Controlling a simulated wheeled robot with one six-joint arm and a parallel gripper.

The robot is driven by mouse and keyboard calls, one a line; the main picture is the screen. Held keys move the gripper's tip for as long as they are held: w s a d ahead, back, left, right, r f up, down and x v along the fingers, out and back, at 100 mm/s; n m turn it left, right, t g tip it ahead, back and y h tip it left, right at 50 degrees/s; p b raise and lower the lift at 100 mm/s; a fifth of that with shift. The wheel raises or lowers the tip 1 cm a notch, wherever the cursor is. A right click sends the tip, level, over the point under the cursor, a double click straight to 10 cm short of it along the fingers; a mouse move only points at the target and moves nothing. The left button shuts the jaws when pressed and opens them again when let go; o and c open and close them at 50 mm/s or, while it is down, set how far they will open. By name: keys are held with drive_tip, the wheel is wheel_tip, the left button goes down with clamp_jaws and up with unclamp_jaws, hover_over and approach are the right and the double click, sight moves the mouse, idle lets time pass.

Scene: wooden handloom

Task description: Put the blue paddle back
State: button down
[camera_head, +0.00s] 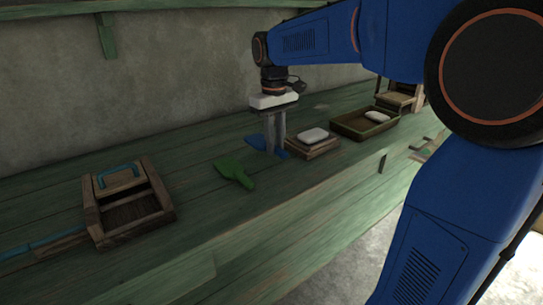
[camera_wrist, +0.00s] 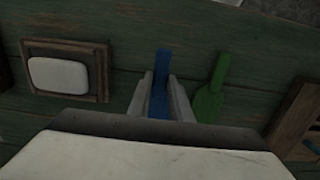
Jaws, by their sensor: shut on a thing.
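The blue paddle (camera_head: 257,142) lies low at the green bench top, with parts of it showing on both sides of my gripper in the head view. My gripper (camera_head: 274,150) points straight down and is shut on the paddle. In the wrist view the blue handle (camera_wrist: 161,70) runs between the two fingers of my gripper (camera_wrist: 161,92); the rest of the paddle is hidden by the gripper body. I cannot tell whether the paddle touches the bench.
A green paddle (camera_head: 235,172) lies close by on the bench (camera_head: 190,200). A small wooden frame with a white block (camera_head: 313,135) stands just right of my gripper. A wooden tray (camera_head: 366,124) with another white piece is farther right. A wooden box (camera_head: 128,205) with a blue handle stands left.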

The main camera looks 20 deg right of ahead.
drive_tip(key=shift+f, duration=2.2)
drive_tip(key=shift+f, duration=0.1)
drive_tip(key=c, duration=1.6)
unclamp_jaws()
drive_tip(key=r, duration=1.2)
drive_tip(key=shift+w+r, duration=0.15)
drive_tip(key=shift+w, duration=0.05)
drive_tip(key=s+d+f+m+t, duration=0.1)
drive_tip(key=s+f, duration=0.5)
drive_tip(key=s, duration=0.3)
drive_tip(key=s+d+f+m+t, duration=0.1)
drive_tip(key=s+d+f+t, duration=0.1)
drive_tip(key=s+f, duration=0.4)
drive_tip(key=s+d+f+m+t, duration=0.1)
drive_tip(key=s+f, duration=0.5)
drive_tip(key=s, duration=0.6)
drive_tip(key=shift+d+f+m+t, duration=0.2)
drive_tip(key=shift+d+m+t, duration=0.15)
drive_tip(key=shift+t, duration=0.25)
